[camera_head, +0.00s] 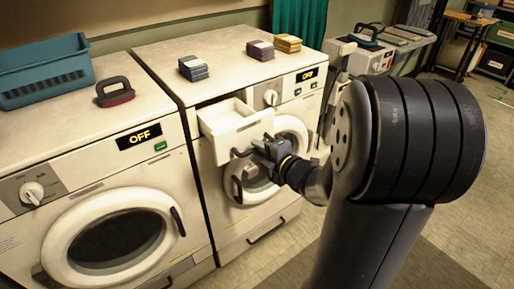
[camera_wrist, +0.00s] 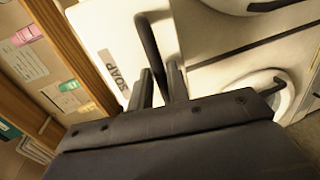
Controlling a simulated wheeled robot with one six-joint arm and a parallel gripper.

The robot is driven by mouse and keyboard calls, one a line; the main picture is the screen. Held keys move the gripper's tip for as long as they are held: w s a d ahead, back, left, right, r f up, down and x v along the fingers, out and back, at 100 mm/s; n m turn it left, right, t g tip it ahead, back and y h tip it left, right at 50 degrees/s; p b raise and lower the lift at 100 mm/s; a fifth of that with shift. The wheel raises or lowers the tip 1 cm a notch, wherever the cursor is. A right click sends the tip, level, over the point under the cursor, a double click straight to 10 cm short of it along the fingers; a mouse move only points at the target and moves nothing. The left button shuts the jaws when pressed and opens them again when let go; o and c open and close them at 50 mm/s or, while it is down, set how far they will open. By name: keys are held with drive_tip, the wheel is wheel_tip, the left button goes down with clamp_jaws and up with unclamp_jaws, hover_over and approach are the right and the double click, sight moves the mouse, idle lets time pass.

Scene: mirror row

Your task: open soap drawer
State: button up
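The soap drawer (camera_head: 232,122) is white and stands pulled out from the front of the right-hand washing machine, its open top showing. In the wrist view its front (camera_wrist: 112,45) carries the word SOAP and a dark bar handle (camera_wrist: 150,45). My gripper (camera_head: 258,150) is at the drawer's front. In the wrist view the fingers of my gripper (camera_wrist: 160,82) lie on both sides of the handle's near end, with little or no gap, and look shut on it. The exact contact is partly hidden.
The right washer's round door (camera_head: 292,130) is below the drawer and partly behind my gripper. The left washer (camera_head: 110,235) stands beside it, showing OFF. A blue basket (camera_head: 45,80), a dark red-based handled object (camera_head: 115,93) and small stacks lie on top.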

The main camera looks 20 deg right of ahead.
drive_tip(key=v, duration=0.9)
drive_tip(key=shift+s, duration=0.15)
drive_tip(key=x, duration=1.1)
drive_tip(key=shift+r, duration=0.1)
idle(0.3)
